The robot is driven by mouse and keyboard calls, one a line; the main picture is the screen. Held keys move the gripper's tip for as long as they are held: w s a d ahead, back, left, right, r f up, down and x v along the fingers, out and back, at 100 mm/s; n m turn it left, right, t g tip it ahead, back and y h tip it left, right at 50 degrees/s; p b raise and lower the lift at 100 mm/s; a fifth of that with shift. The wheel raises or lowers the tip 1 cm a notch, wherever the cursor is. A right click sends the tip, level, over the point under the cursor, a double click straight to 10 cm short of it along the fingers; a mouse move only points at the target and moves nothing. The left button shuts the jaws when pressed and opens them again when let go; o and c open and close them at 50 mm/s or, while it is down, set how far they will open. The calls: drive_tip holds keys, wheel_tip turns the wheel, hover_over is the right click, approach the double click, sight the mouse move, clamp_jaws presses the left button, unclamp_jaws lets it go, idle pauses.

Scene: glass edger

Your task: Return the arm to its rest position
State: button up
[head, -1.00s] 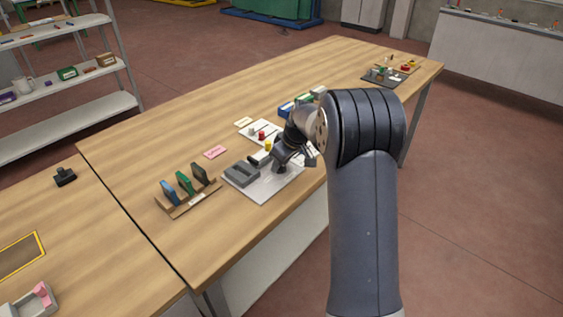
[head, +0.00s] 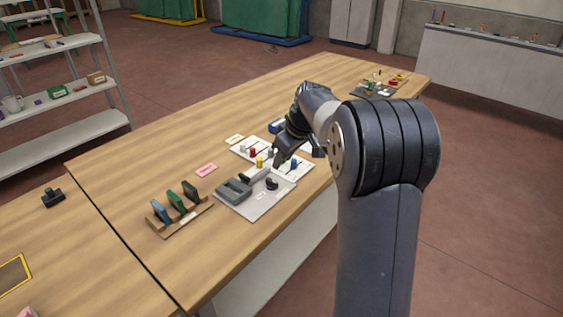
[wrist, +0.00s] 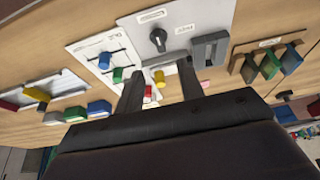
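My gripper (wrist: 160,84) is open in the wrist view, with its two dark fingers apart and nothing held between them. A yellow knob and a red knob show beyond the gap. In the head view my gripper (head: 279,160) is above the table, by the far side of a light grey plate (head: 250,207). My bent arm fills the right of the head view. The grey plate (wrist: 205,15) also shows in the wrist view, with a black rotary knob (wrist: 158,38) and a grey block (wrist: 210,48) on it.
A white slider panel (head: 297,173) lies behind the plate, partly hidden by my gripper. A wooden rack (head: 180,218) holds upright coloured pieces at the plate's left. A pink label (head: 206,169) lies nearby. A shelf (head: 75,137) stands at far left. The table's back left is clear.

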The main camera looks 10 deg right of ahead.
sight(272, 180)
drive_tip(key=x, duration=1)
drive_tip(key=shift+w+a+f, duration=0.1)
drive_tip(key=shift+a+f, duration=0.05)
drive_tip(key=shift+f, duration=0.2)
